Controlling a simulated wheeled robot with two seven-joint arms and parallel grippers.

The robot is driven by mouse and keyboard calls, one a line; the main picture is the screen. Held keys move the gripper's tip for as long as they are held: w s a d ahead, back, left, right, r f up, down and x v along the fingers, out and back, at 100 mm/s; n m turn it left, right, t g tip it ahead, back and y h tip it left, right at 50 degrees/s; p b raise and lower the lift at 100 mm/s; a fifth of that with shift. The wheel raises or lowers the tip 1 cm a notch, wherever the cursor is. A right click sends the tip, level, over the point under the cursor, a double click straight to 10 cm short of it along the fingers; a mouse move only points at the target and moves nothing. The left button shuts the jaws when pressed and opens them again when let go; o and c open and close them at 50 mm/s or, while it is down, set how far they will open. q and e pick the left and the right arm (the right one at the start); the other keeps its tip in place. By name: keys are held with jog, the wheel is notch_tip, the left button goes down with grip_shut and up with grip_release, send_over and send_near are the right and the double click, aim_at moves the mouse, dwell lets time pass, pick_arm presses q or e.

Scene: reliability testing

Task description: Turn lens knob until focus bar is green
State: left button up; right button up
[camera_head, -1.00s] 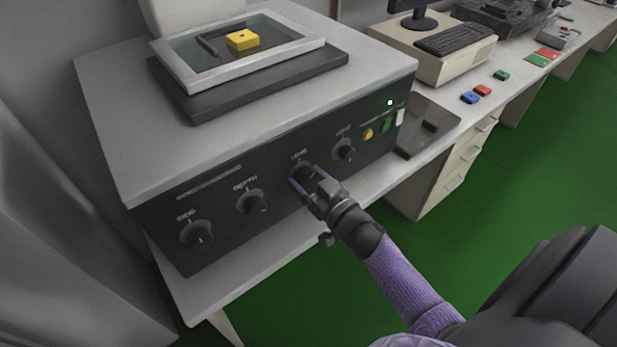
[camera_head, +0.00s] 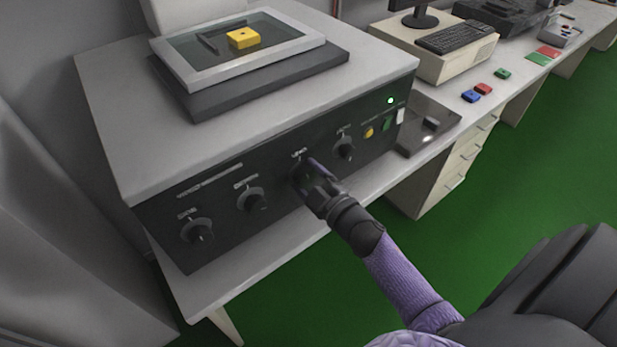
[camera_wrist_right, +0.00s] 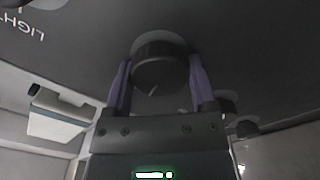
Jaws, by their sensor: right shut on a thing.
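The lens knob (camera_wrist_right: 162,50) is a dark round knob on the black front panel, under a small white label (camera_head: 299,153). My right gripper (camera_head: 307,173) is shut on it, with one purple finger on each side of the knob in the right wrist view. In the head view the gripper hides most of the knob, and its marker cannot be read. I cannot make out a focus bar on the panel. My left gripper is not in view.
Other dark knobs sit on the panel: two to the left (camera_head: 197,230) (camera_head: 252,199) and one to the right (camera_head: 344,147). Yellow (camera_head: 369,132) and green (camera_head: 386,124) controls lie farther right. A yellow block (camera_head: 243,38) sits on the framed glass top.

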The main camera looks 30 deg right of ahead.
jog(key=n, duration=0.4)
jog(key=shift+f+n+b, duration=0.15)
jog(key=shift+n+b, duration=0.5)
jog(key=shift+n, duration=1.85)
jog(key=o, duration=1.2)
jog(key=shift+s, duration=0.1)
jog(key=s, duration=0.6)
jog(key=s+p, duration=0.1)
jog(key=s, duration=0.2)
jog(key=shift+s+d, duration=0.35)
jog(key=shift+s, duration=0.05)
